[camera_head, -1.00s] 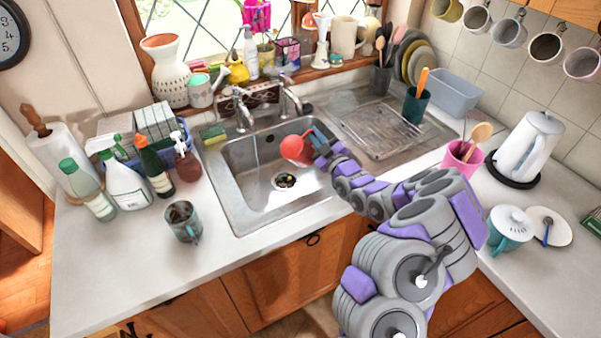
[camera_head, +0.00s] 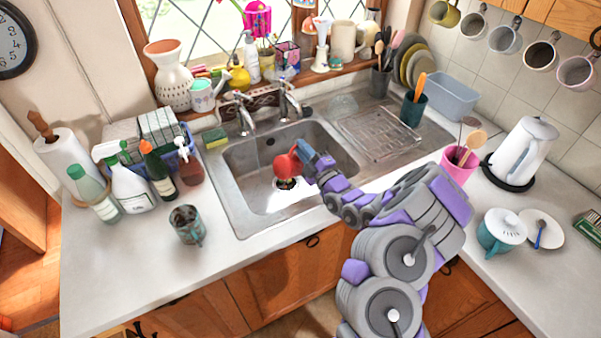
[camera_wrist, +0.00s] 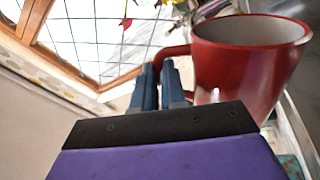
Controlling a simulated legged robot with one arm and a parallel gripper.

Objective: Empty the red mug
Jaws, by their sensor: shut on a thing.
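The red mug (camera_head: 286,167) is held over the sink (camera_head: 245,190), just above the drain. My gripper (camera_head: 303,151) comes in from the right and is shut on the mug's handle. In the wrist view, the red mug (camera_wrist: 250,65) is at the upper right, and the two dark blue fingers of my gripper (camera_wrist: 160,85) are closed together at its handle. Part of the pale inside wall shows below the rim. The bottom of the inside is hidden, so I cannot tell what the mug holds.
Two taps (camera_head: 243,118) stand behind the basin. A dark mug (camera_head: 186,224) stands on the left counter near several bottles (camera_head: 130,188). A ribbed drainer (camera_head: 382,135) lies right of the basin, and a pink pot of utensils (camera_head: 459,165) stands beside my arm.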

